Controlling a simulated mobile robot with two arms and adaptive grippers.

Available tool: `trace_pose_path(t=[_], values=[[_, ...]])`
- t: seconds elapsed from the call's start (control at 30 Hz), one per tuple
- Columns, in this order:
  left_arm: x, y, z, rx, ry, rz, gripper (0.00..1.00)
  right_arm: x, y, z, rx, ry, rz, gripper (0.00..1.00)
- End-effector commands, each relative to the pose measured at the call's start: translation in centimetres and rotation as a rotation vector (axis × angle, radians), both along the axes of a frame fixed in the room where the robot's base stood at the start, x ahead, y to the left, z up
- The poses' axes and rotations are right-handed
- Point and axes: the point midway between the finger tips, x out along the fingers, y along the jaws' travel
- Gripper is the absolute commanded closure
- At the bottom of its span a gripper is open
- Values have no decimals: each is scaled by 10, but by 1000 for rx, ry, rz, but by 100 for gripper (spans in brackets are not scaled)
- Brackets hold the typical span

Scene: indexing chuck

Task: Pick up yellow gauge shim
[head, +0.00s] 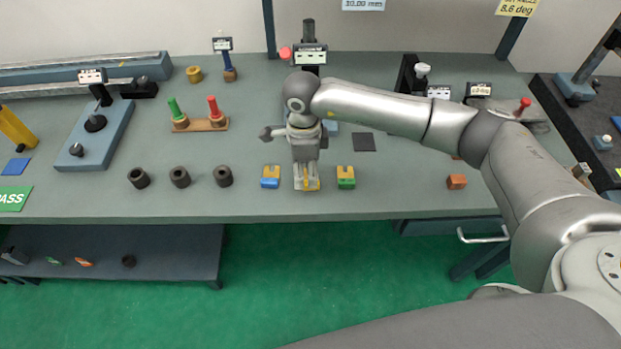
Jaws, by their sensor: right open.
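My right gripper (306,182) points down over the front middle of the bench, its fingers open. A yellow piece (311,187), which looks like the yellow gauge shim, shows at and between the fingertips, largely hidden by them. I cannot tell whether the fingers touch it. To the left stands a yellow-topped block with a blue base (270,183). To the right stands a yellow-topped block with a green base (346,184). My left gripper is out of view.
Several dark rings (180,177) lie to the left on the bench (250,205). Behind them is a wooden stand with green and red pegs (205,124). A dark square plate (364,142) lies behind the green-based block. An orange-brown block (456,181) sits further right, with free room between.

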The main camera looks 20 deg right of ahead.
Motion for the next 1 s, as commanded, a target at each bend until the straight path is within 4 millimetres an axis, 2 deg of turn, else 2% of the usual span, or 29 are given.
trace_pose_path(t=[0.03,0.1,0.27,0.53,0.87,1.0], values=[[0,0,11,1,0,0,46,-3,0,-4,-2,6,-1,57],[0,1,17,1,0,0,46,-6,0,-13,-1,5,0,57],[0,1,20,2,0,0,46,-4,0,-33,-1,2,-1,57],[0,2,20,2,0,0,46,-4,0,-38,0,0,1,57],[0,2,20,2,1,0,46,-4,0,-38,0,1,0,98],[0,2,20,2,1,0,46,-4,0,-37,1,0,0,100]])
